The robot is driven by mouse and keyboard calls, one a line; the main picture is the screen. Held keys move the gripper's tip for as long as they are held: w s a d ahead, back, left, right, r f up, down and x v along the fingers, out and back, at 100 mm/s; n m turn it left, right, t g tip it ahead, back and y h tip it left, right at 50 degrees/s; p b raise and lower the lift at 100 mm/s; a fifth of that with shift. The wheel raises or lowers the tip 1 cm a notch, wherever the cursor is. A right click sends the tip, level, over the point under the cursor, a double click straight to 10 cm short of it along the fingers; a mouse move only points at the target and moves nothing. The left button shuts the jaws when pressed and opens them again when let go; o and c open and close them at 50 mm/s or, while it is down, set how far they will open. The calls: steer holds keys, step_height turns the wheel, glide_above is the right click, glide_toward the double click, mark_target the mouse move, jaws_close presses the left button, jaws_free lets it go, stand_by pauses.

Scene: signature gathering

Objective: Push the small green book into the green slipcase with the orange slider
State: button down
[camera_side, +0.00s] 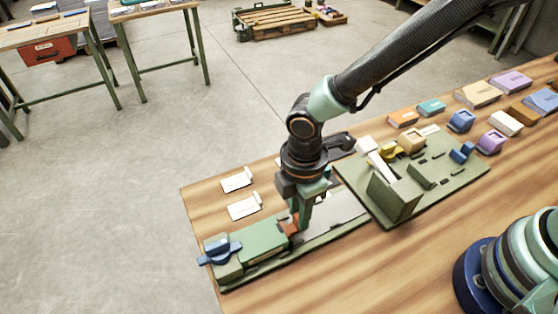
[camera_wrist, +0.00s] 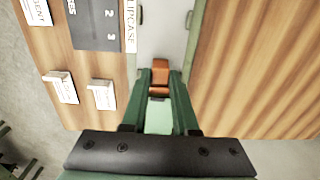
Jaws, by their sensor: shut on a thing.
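My gripper (camera_side: 301,218) points down over the long green fixture on the bench and is shut on the orange slider (camera_side: 291,228). In the wrist view the orange slider (camera_wrist: 160,73) shows between and just beyond the two green fingers (camera_wrist: 166,97), on a pale grey track (camera_wrist: 163,30). In the side view a green block (camera_side: 262,237) lies just left of the slider, towards a blue clamp (camera_side: 220,249) at the fixture's left end. A pale green surface (camera_wrist: 159,120) shows between the fingers. I cannot tell where book and slipcase meet.
Two white label cards (camera_side: 240,192) lie behind the fixture. A green board (camera_side: 410,185) with upright panels and slots stands to the right. Several books and small coloured blocks line the bench's right back. The wooden bench (camera_side: 320,270) in front is clear.

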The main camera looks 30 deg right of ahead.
steer(key=c, duration=0.7)
jaws_free()
steer(key=shift+a, duration=0.25)
steer(key=shift+d, duration=0.1)
steer(key=shift+r, duration=0.1)
step_height(320, 180, up, 12)
steer(key=d+r+m+t, duration=0.2)
steer(key=d+m, duration=0.4)
steer(key=d, duration=0.3)
steer(key=d+r+m+t, duration=0.1)
steer(key=d+r+m, duration=0.3)
steer(key=d, duration=0.5)
steer(key=d+r+m+t, duration=0.2)
steer(key=d+m, duration=0.6)
steer(key=shift+d+r+t, duration=0.3)
steer(key=shift+d+r, duration=0.1)
